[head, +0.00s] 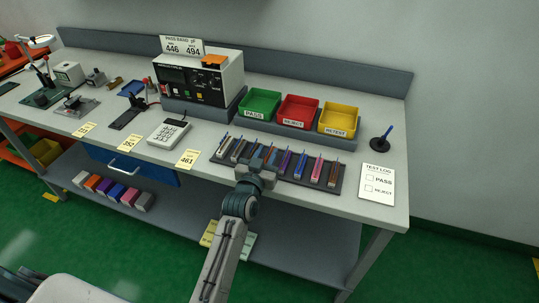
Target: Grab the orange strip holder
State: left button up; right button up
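A dark tray (220,159) on the bench holds a row of several slim strip holders in different colours, each with a thin upright strip.
Green, red and yellow bins (299,112) stand behind the tray. A test instrument (198,77) is left of them. A pen stand (380,144) and test log sheet (377,184) are at the right.

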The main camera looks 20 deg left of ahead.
pick_arm(q)
jog(key=shift+w+p, duration=0.3)
jog(key=shift+w, duration=0.95)
jog(key=shift+w+f, duration=0.2)
jog(key=shift+w, duration=0.1)
pick_arm(e)
jog(key=shift+a+r, duration=0.5)
jog(key=shift+a, duration=0.05)
pick_arm(q)
jog(key=shift+s, duration=0.1)
jog(key=shift+c, duration=0.4)
pick_arm(e)
jog(key=shift+d, duration=0.1)
pick_arm(q)
grip_shut()
pick_arm(e)
jog(key=shift+d, duration=0.3)
pick_arm(q)
jog(key=shift+r, duration=0.15)
pick_arm(e)
jog(key=shift+d, duration=0.1)
